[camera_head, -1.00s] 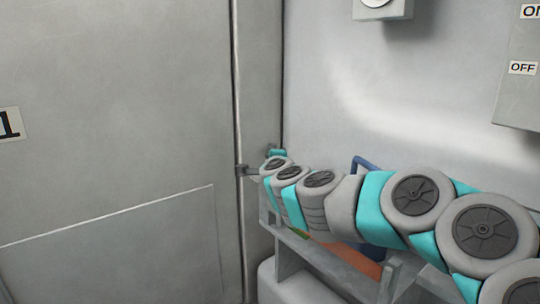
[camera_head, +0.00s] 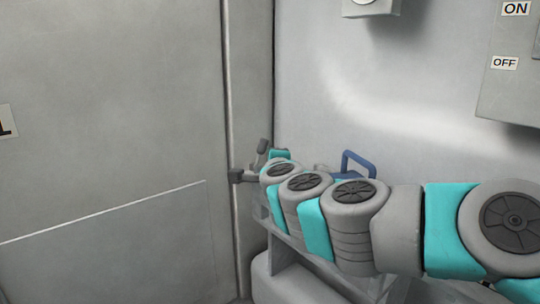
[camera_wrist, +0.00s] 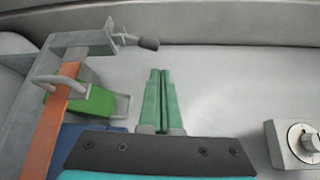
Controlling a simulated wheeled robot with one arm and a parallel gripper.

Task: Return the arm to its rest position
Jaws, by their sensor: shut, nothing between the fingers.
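My gripper (camera_wrist: 157,98) shows in the wrist view as two green fingers lying side by side, shut and empty. It points toward a pale wall and touches nothing that I can see. In the head view my grey and teal arm (camera_head: 405,225) stretches from the right edge toward the middle, and my gripper is hidden behind its far links.
A rack (camera_wrist: 72,68) with an orange bar, a green part (camera_wrist: 90,103) and a handle is left of my fingers. A dial box (camera_wrist: 297,143) is at right. In the head view, a blue handle (camera_head: 358,160) stands behind my arm; a switch panel (camera_head: 510,75) hangs upper right.

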